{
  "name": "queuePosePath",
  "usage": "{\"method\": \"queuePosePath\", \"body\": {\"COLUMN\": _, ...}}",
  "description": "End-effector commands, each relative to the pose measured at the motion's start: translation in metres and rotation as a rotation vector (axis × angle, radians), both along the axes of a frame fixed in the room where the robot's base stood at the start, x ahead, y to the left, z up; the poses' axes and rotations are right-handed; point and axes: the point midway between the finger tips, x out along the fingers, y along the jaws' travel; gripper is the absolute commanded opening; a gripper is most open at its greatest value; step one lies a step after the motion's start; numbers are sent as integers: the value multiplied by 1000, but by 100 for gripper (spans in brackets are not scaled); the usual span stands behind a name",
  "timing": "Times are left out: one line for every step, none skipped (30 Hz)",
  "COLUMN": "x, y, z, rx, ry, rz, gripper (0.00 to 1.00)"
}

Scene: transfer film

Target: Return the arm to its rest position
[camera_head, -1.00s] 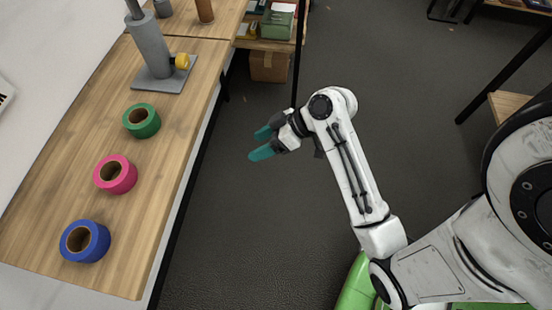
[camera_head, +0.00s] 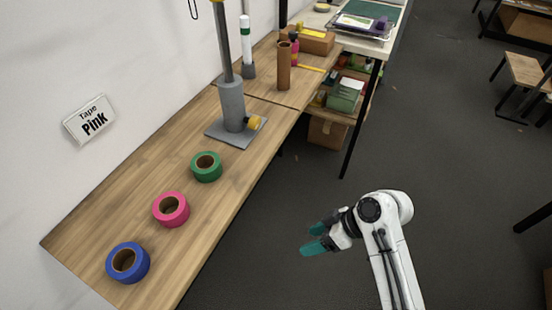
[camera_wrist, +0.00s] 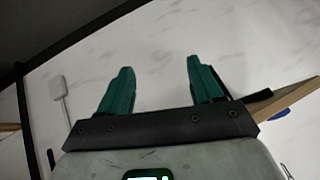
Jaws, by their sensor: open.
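My gripper (camera_head: 318,238) has teal fingers and is at the end of my white arm. In the head view it hangs over the dark floor to the right of the wooden bench (camera_head: 150,190), clear of its edge. In the wrist view my gripper (camera_wrist: 157,85) has its two teal fingers spread apart with nothing between them. A pale wall fills most of the wrist view behind the fingers.
A blue tape roll (camera_head: 128,263), a pink tape roll (camera_head: 171,210) and a green tape roll (camera_head: 206,167) lie on the bench. A grey stand (camera_head: 232,105) is behind them. A "Tape Pink" sign (camera_head: 90,120) is on the wall. Floor right of the bench is open.

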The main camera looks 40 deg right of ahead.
Motion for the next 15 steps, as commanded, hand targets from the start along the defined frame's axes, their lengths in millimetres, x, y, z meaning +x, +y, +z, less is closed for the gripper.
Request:
{"method": "queuePosePath", "body": {"x": 0, "y": 0, "z": 0, "rx": 0, "ry": 0, "rz": 0, "gripper": 65}}
{"method": "queuePosePath", "body": {"x": 0, "y": 0, "z": 0, "rx": 0, "ry": -1, "rz": 0, "gripper": 65}}
{"method": "queuePosePath", "body": {"x": 0, "y": 0, "z": 0, "rx": 0, "ry": -1, "rz": 0, "gripper": 65}}
{"method": "queuePosePath", "body": {"x": 0, "y": 0, "z": 0, "rx": 0, "ry": -1, "rz": 0, "gripper": 65}}
{"method": "queuePosePath", "body": {"x": 0, "y": 0, "z": 0, "rx": 0, "ry": 0, "rz": 0, "gripper": 65}}
{"method": "queuePosePath", "body": {"x": -1, "y": 1, "z": 0, "rx": -3, "ry": 7, "rz": 0, "gripper": 65}}
{"method": "queuePosePath", "body": {"x": -2, "y": 2, "z": -1, "rx": -7, "ry": 18, "rz": 0, "gripper": 65}}
{"method": "queuePosePath", "body": {"x": -4, "y": 5, "z": -3, "rx": -12, "ry": 35, "rz": 0, "gripper": 65}}
{"method": "queuePosePath", "body": {"x": -8, "y": 8, "z": -5, "rx": -25, "ry": 68, "rz": -4, "gripper": 65}}
{"method": "queuePosePath", "body": {"x": -11, "y": 11, "z": -7, "rx": -38, "ry": 101, "rz": -8, "gripper": 65}}
{"method": "queuePosePath", "body": {"x": -16, "y": 14, "z": -10, "rx": -55, "ry": 138, "rz": -15, "gripper": 65}}
{"method": "queuePosePath", "body": {"x": -22, "y": 19, "z": -12, "rx": -85, "ry": 191, "rz": -27, "gripper": 65}}
{"method": "queuePosePath", "body": {"x": -28, "y": 21, "z": -14, "rx": -111, "ry": 232, "rz": -40, "gripper": 65}}
{"method": "queuePosePath", "body": {"x": -34, "y": 23, "z": -15, "rx": -141, "ry": 272, "rz": -55, "gripper": 65}}
{"method": "queuePosePath", "body": {"x": -41, "y": 25, "z": -16, "rx": -181, "ry": 320, "rz": -79, "gripper": 65}}
